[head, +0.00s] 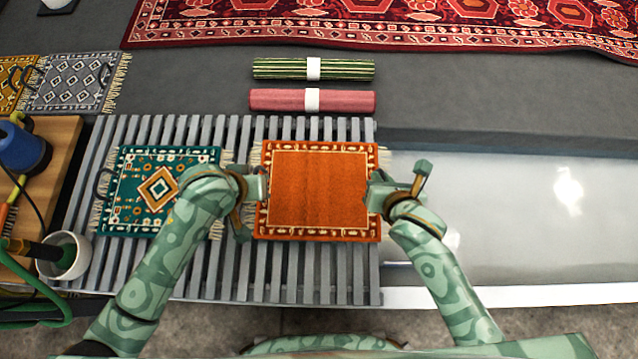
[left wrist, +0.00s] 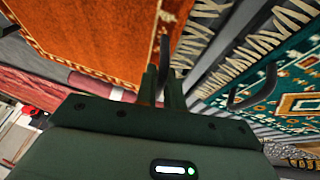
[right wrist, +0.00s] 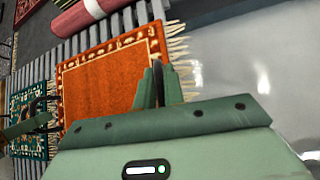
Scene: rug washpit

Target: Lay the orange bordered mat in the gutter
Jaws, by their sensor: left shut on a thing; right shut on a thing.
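The orange bordered mat (head: 318,190) has a plain orange middle, a patterned border and pale fringes. It is spread flat over the right part of the grey slatted grate (head: 300,270); I cannot tell whether it touches the slats. My left gripper (head: 257,189) is shut at its left edge, and my right gripper (head: 376,190) is shut at its right edge. A dark loop shows at the fingers in the left wrist view (left wrist: 163,78) and the right wrist view (right wrist: 156,82). To the right, a sunken, shiny, wet channel (head: 520,220), seemingly the gutter, is empty.
A teal mat (head: 135,205) lies on the grate to the left. A green striped roll (head: 280,69) and a pink roll (head: 275,99) lie behind. A wooden stand (head: 62,135) and white cup (head: 68,262) are at left. A red rug (head: 400,25) lies at the back.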

